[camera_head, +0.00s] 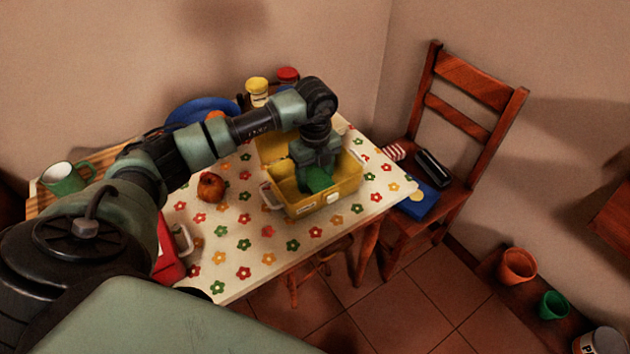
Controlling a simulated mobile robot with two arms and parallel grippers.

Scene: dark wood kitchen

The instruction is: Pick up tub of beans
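My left arm reaches in from the left over the table. My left gripper (314,172) points down into an open yellow box (328,204) with a handle and latch. A green thing (318,181) shows right below the gripper, inside the box. I cannot tell whether it is the tub of beans, or whether the fingers touch it. The fingertips are hidden, so their opening does not show. No beans label is readable in view. My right gripper is not in view.
The flower-patterned table (265,261) also holds a red-brown round fruit (211,187), a green mug (64,179), a blue bowl (202,108), and jars with yellow (257,86) and red lids (288,75). A wooden chair (473,82) holding a blue box (418,203) stands at the right.

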